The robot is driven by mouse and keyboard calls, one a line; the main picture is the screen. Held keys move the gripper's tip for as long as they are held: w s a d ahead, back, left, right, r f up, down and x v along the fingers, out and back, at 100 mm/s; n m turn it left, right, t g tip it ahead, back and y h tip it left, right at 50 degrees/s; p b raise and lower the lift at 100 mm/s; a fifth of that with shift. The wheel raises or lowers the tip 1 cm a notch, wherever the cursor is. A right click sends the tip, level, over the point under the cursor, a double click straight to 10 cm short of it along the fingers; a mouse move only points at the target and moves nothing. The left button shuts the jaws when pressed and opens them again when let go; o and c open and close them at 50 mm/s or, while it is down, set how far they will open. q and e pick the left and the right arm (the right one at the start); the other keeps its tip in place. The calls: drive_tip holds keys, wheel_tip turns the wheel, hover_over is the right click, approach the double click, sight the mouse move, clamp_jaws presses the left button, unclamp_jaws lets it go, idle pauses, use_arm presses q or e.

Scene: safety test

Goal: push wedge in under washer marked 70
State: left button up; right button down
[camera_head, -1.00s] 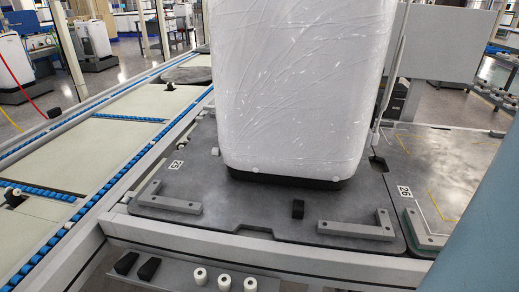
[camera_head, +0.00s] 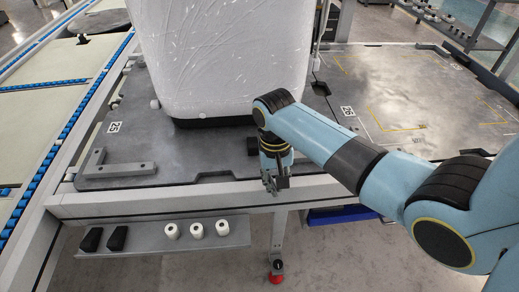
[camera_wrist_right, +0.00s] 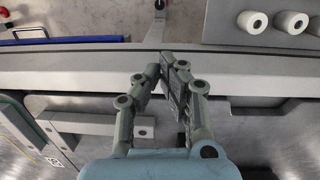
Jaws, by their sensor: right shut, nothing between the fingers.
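A tall white washer (camera_head: 215,55) in shiny wrap stands on a dark grey plate (camera_head: 175,168); I see no number 70 on it. A small black wedge (camera_head: 252,146) lies on the plate in front of the washer's lower right, apart from its base. My right gripper (camera_head: 273,188) is shut and empty, pointing down at the plate's front edge, nearer to me than the wedge. In the right wrist view the fingers (camera_wrist_right: 161,66) meet over the grey front rail; I cannot make out the wedge there. My left gripper is out of view.
A grey bracket (camera_head: 118,170) sits at the plate's front left. A lower shelf (camera_head: 150,236) holds two black wedges (camera_head: 104,239) and several white rollers (camera_head: 197,230). A neighbouring plate (camera_head: 415,95) to the right looks mostly bare.

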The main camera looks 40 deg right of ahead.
sight(254, 141)
drive_tip(key=w+r+t, duration=0.1)
drive_tip(key=w+r, duration=0.6)
drive_tip(key=r, duration=0.2)
wheel_tip(254, 141, down, 9)
drive_tip(key=b, duration=0.2)
drive_tip(key=shift+a+f+b, duration=0.15)
drive_tip(key=shift+f+b, duration=0.05)
drive_tip(key=shift+b, duration=0.1)
drive_tip(key=w, duration=0.1)
drive_tip(key=w+d, duration=0.1)
drive_tip(key=b, duration=0.1)
drive_tip(key=shift+w+d+f, duration=0.2)
drive_tip(key=shift+w+d, duration=0.1)
drive_tip(key=shift+w, duration=0.1)
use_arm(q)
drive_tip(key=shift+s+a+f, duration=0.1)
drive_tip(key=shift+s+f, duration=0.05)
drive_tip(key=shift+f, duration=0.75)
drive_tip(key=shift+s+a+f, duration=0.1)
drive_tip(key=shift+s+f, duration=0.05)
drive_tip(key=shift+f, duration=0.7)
use_arm(e)
drive_tip(key=shift+w+d, duration=0.25)
drive_tip(key=shift+w, duration=0.15)
